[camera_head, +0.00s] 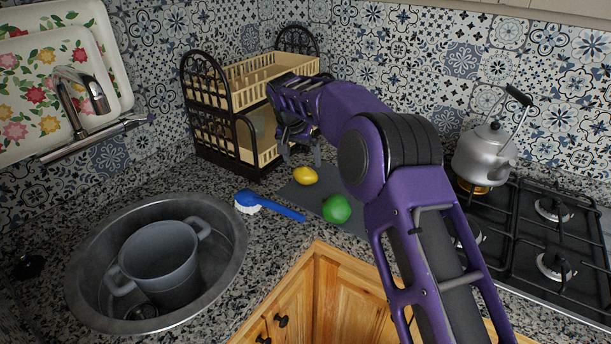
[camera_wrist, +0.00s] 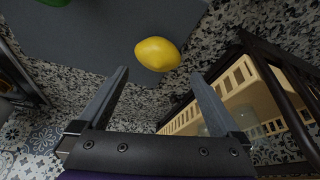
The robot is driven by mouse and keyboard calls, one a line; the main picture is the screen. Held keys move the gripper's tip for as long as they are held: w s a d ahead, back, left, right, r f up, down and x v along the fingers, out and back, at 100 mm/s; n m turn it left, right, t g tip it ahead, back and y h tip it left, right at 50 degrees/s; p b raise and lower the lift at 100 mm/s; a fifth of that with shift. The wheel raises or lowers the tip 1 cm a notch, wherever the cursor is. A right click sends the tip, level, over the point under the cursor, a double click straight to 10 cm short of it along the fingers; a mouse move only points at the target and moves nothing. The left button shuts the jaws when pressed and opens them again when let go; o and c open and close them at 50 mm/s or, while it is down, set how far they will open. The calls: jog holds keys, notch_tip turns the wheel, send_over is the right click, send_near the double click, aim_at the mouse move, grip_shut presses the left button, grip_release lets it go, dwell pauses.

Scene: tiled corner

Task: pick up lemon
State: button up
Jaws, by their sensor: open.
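A yellow lemon (camera_head: 305,175) lies at the far left end of a dark grey mat (camera_head: 313,199) on the counter. In the wrist view the lemon (camera_wrist: 157,54) is near the mat's edge, beyond and between the fingertips. My gripper (camera_head: 300,148) is above the counter, close in front of the dish rack. In the wrist view my gripper (camera_wrist: 158,76) has its two fingers wide apart with nothing between them. The fingers do not touch the lemon.
A green fruit (camera_head: 337,209) lies on the mat. A two-tier rack (camera_head: 215,128) stands close behind my gripper. A blue-handled brush (camera_head: 272,208) lies left of the mat. A sink (camera_head: 232,258) holds a grey pot (camera_head: 160,252). A kettle (camera_head: 484,153) stands on the stove (camera_head: 512,238) at right.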

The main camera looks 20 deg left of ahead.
aim_at(304, 167)
jog(key=shift+x, duration=3.45)
jog(key=shift+d, duration=0.1)
jog(key=c, duration=1.2)
jog(key=shift+r, duration=0.1)
